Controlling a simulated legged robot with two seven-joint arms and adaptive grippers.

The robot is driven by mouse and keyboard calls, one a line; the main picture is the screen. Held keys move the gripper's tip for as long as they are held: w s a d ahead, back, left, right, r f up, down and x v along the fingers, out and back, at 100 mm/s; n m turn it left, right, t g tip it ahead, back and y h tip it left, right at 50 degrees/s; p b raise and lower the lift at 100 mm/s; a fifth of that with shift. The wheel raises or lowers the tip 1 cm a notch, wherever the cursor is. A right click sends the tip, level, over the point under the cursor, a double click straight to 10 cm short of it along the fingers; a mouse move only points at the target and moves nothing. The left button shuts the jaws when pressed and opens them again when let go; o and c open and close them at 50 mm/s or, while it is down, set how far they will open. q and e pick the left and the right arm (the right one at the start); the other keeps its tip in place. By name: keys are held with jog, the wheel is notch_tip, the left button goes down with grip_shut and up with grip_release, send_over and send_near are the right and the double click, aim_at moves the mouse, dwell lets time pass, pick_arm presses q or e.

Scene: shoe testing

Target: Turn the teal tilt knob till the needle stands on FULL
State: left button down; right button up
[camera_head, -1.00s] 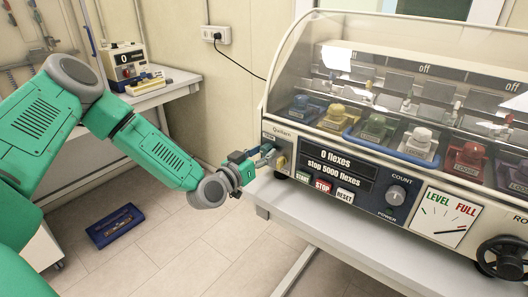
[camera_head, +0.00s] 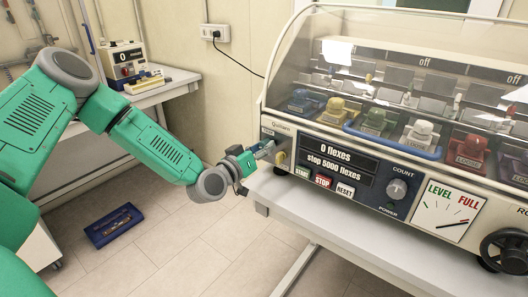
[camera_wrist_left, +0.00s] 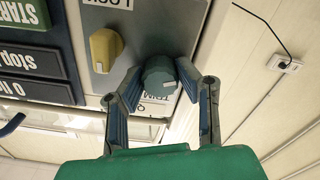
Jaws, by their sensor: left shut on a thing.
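The teal tilt knob (camera_wrist_left: 158,76) is on the machine's front panel, with a pale mark on its face. My left gripper (camera_wrist_left: 157,82) is shut on it, one finger on each side, in the wrist view. In the head view my left gripper (camera_head: 262,151) reaches the panel's left end and hides the knob. The white gauge (camera_head: 436,193) at the right of the panel reads LEVEL in green and FULL in red. Its thin needle points right and slightly up, below the word FULL; its exact mark is too small to tell. My right gripper is out of view.
A yellow knob (camera_wrist_left: 105,48) sits close beside the teal one. A clear cover (camera_head: 300,62) stands above the panel. A blue tray (camera_head: 113,225) lies on the floor.

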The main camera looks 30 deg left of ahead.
pick_arm(q)
jog(key=shift+a, duration=0.1)
jog(key=c, duration=1.5)
grip_release()
jog(key=shift+o, duration=0.2)
jog(key=shift+a, duration=0.1)
jog(key=s+a, duration=0.1)
jog(key=s, duration=1.1)
jog(key=shift+f, duration=0.1)
